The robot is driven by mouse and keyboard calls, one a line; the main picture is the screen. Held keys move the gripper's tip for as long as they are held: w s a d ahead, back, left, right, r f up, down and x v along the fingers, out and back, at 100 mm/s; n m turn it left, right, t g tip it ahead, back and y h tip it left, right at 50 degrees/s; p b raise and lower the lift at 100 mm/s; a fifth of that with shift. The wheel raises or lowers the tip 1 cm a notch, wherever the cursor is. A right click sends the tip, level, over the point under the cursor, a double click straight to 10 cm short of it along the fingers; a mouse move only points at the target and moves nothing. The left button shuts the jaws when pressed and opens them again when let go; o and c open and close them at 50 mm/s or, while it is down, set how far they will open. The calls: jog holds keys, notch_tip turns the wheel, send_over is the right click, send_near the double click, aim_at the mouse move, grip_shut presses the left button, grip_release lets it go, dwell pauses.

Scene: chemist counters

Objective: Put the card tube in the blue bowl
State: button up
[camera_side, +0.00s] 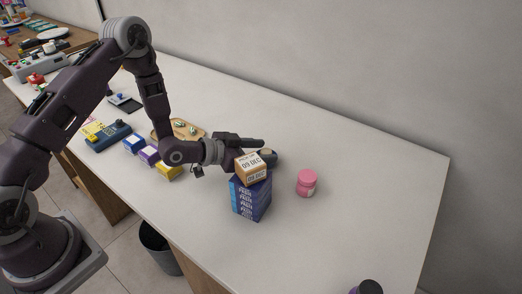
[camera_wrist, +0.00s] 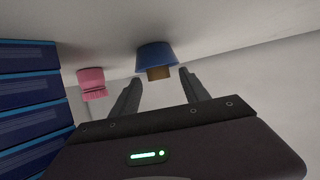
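In the wrist view, which looks upside down, the blue bowl (camera_wrist: 157,54) is beyond my fingers. A short brown piece, which looks like the card tube (camera_wrist: 159,73), shows at the bowl's rim and appears to stick up out of it. My gripper (camera_wrist: 160,73) is open, with its two fingers apart and the tube framed between them. No contact is visible. In the side view my gripper (camera_side: 259,148) reaches behind a stacked carton. A dark rounded form (camera_side: 269,157) there, probably the bowl, is mostly hidden by the carton.
A brown date-labelled carton (camera_side: 252,168) sits on a stack of blue boxes (camera_side: 251,198) close to my gripper. A pink jar (camera_side: 307,183) stands to the right. Small boxes (camera_side: 150,155) and a wooden tray (camera_side: 162,133) lie left. The counter's right part is mostly clear.

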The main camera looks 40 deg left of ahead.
jog(key=shift+r, duration=0.15)
dwell(0.3)
notch_tip(320, 180, up, 7)
jog(key=shift+f, duration=0.1)
jog(key=s+a+r+n+g+y, duration=0.1)
jog(key=s+a+r+g+y, duration=0.15)
jog(key=s+r, duration=0.4)
jog(key=s+a+r+n+g+y, duration=0.1)
jog(key=s+a+r+y, duration=0.3)
jog(key=r, duration=0.3)
jog(key=s+d+r+n+g, duration=0.1)
jog(key=s, duration=1.1)
jog(key=s+r+n+g, duration=0.2)
jog(key=s, duration=1)
jog(key=shift+s+d+r+h, duration=0.25)
jog(key=shift+d+r+h, duration=0.05)
jog(key=shift+d+h, duration=0.15)
